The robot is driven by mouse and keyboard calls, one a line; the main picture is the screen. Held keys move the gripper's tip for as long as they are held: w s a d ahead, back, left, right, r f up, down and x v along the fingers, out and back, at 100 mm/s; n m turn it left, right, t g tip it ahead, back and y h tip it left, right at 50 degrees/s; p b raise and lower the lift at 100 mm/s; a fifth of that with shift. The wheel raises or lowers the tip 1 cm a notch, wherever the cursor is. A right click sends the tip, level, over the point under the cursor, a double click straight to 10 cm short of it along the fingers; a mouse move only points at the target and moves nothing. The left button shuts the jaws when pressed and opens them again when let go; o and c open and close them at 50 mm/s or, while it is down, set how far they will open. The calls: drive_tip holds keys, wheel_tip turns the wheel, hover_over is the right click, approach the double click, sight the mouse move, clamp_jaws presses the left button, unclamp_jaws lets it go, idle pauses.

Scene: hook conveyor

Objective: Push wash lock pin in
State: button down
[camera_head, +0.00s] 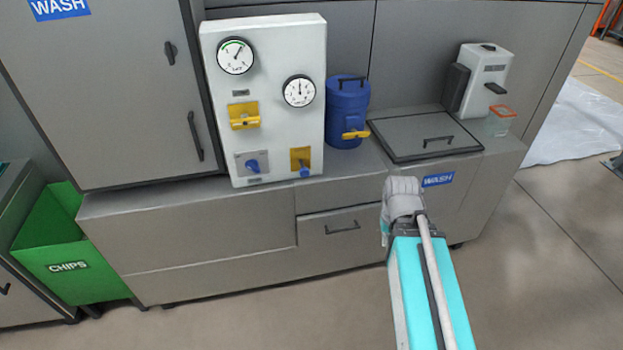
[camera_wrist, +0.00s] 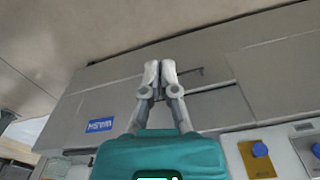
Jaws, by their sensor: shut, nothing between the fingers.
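A white panel (camera_head: 264,100) stands on the wash bench. At its lower right a blue pin-like knob (camera_head: 304,171) sticks out of a yellow plate (camera_head: 300,155). A second blue knob (camera_head: 252,166) sits on a grey plate to its left. No readable label tells which is the wash lock pin, or how deep it sits. The wrist view shows the yellow plate's knob (camera_wrist: 260,149) at the lower right, apart from my gripper. My gripper (camera_wrist: 160,68) is shut and empty, in front of the bench's drawer front; my arm hides its fingers in the head view.
A blue container (camera_head: 347,105) with a yellow tap (camera_head: 355,134) stands right of the panel. A yellow part (camera_head: 244,115) juts from the panel above the knobs. A dark lid (camera_head: 400,137) covers the bench's right side. A green chips bin (camera_head: 75,262) stands left. Floor in front is clear.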

drive_tip(key=w+d+n+t+h+b, duration=0.1)
drive_tip(key=w+d+t+h+b, duration=0.45)
drive_tip(key=w, duration=0.75)
drive_tip(key=w+r+n+t+y+b, duration=0.2)
drive_tip(key=w+r+n+t+b, duration=0.35)
drive_tip(key=w+t, duration=0.4)
drive_tip(key=w+a+n+t+y+b, duration=0.1)
drive_tip(key=a+n+t+y+b, duration=0.35)
drive_tip(key=a+n+y, duration=0.55)
drive_tip(key=s+a+f+n+g+y+b, duration=0.5)
drive_tip(key=n+g, duration=0.6)
drive_tip(key=n, duration=0.3)
drive_tip(key=s+a+f+y, duration=0.1)
drive_tip(key=a+f+y, duration=0.1)
drive_tip(key=a+y, duration=0.1)
drive_tip(key=shift+s+f+y, duration=0.2)
drive_tip(key=shift+f+y, duration=0.2)
drive_tip(key=shift+y, duration=0.25)
